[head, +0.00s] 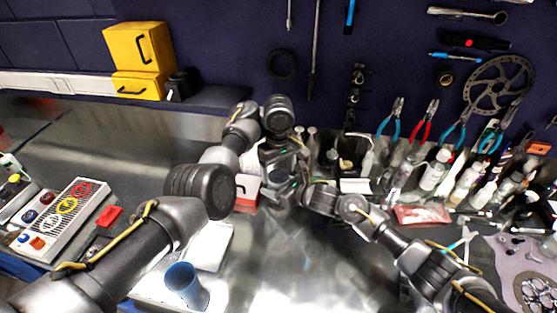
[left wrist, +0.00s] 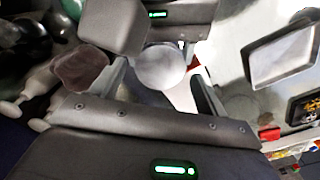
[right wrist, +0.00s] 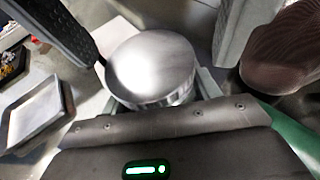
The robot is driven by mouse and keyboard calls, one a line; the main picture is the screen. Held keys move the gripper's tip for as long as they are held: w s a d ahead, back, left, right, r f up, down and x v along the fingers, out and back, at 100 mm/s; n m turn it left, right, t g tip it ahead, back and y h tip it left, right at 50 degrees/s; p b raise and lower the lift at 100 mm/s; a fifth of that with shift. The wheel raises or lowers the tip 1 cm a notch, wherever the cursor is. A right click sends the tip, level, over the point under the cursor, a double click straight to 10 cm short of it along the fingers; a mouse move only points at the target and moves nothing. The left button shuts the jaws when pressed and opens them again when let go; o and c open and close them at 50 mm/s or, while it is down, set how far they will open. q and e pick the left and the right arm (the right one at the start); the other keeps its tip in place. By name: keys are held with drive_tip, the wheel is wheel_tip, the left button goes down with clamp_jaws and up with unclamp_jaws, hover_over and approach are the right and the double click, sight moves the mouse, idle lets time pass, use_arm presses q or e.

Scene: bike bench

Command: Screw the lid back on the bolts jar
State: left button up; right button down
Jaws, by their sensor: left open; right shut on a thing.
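A round silver lid (right wrist: 150,65) shows from above in the right wrist view, with a short rim under it. It also shows in the left wrist view (left wrist: 162,67), between the two grippers. My right gripper (head: 290,188) is shut at the lid and jar. Its fingers lie low beside the rim, so I cannot tell which part they grip. My left gripper (head: 286,160) is open, with its fingers (left wrist: 162,85) on either side of the lid, apart from it. The jar body is mostly hidden by the grippers. I cannot tell whether the lid is seated on the thread.
A blue cup (head: 183,280) and a white tray (head: 208,246) stand front left of the grippers. A red-and-white box (head: 248,190) is close by. Bottles (head: 435,170) crowd the bench's back right. Bare metal bench lies in front of the grippers.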

use_arm(q)
drive_tip(key=shift+f, duration=0.65)
drive_tip(key=shift+c, duration=0.4)
drive_tip(key=c, duration=0.9)
drive_tip(key=m, duration=0.3)
drive_tip(key=o, duration=1.1)
drive_tip(key=shift+c, duration=0.2)
drive_tip(key=shift+s+d+r, duration=0.1)
drive_tip(key=shift+r, duration=2.2)
drive_tip(key=shift+o, duration=0.3)
